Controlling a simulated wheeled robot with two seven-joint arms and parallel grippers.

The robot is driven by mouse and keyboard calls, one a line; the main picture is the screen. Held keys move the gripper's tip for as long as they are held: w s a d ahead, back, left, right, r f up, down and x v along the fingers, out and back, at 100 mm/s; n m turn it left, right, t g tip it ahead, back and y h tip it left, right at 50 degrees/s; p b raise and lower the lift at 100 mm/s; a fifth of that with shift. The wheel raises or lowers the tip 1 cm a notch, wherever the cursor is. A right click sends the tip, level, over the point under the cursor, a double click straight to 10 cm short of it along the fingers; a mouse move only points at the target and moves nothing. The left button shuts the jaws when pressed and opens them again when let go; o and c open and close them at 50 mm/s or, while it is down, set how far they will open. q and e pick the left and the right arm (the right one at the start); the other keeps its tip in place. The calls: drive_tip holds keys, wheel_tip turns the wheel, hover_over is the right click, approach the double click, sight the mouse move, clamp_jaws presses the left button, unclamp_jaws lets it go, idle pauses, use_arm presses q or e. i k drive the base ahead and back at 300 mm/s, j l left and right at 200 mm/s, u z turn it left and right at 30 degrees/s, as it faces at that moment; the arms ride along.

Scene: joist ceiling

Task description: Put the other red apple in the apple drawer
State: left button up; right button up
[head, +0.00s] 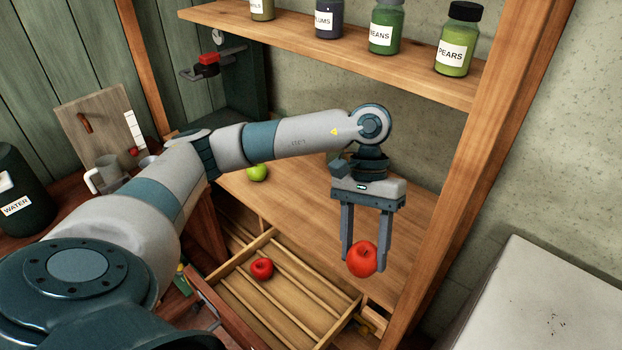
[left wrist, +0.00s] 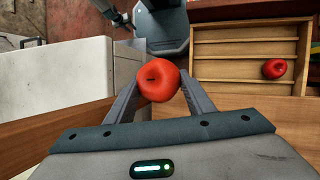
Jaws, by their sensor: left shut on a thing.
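My left gripper (head: 363,255) is shut on a red apple (head: 362,260). It holds the apple up, in front of the wooden counter and to the right of the open drawer in the head view. In the left wrist view the held apple (left wrist: 158,80) sits between the two fingertips. The open slatted wooden drawer (head: 240,262) has another red apple (head: 262,269) lying in it. That drawer (left wrist: 245,32) and its apple (left wrist: 275,68) also show at the right of the left wrist view. My right gripper is not in view.
A green apple (head: 257,172) rests on the wooden counter (head: 310,205) behind my left arm. Labelled jars, including a pears jar (head: 455,45), stand on the shelf (head: 350,55) above. A wooden post (head: 470,170) and a pale box-like surface (head: 540,290) lie to the right.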

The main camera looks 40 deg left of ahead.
sight(305, 310)
drive_tip(key=k+l+u, duration=0.15)
drive_tip(key=l, duration=0.25)
drive_tip(key=l+u, duration=0.2)
drive_tip(key=l, duration=0.15)
drive_tip(key=k+l+u, duration=0.15)
drive_tip(key=l, duration=0.2)
drive_tip(key=k+l+u, duration=0.15)
drive_tip(key=k+l, duration=0.05)
drive_tip(key=l, duration=0.15)
